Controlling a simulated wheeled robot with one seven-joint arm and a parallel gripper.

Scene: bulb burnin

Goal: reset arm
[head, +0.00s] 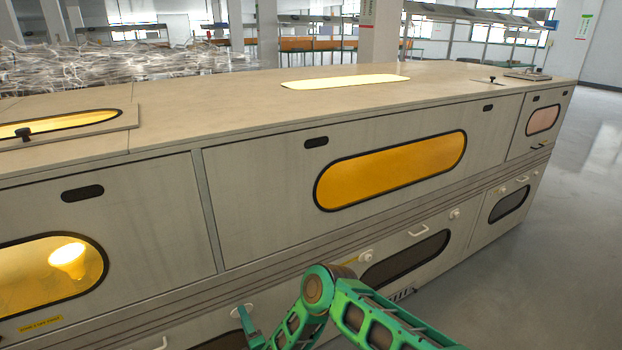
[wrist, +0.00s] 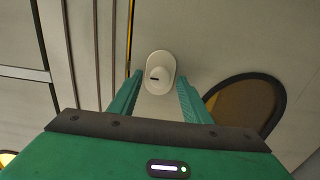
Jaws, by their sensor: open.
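My green arm (head: 335,305) reaches low in front of the long cream cabinet (head: 258,190). In the wrist view my gripper (wrist: 160,80) is open and empty, pointing at the cabinet's lower front. A white oval knob (wrist: 159,73) with a small dark slot shows between and just beyond the fingertips. I cannot tell whether the fingers reach around it or stop short of it. In the head view the gripper (head: 246,322) is at the bottom edge, partly cut off, beside a white round knob (head: 236,311).
The cabinet front has amber oval windows (head: 392,170), one with a lit bulb (head: 68,256) behind it. Lower drawers have dark windows (head: 405,258) and white handles (head: 418,231). A dark-rimmed window (wrist: 248,103) is right of my gripper. Grey floor (head: 590,190) is open at right.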

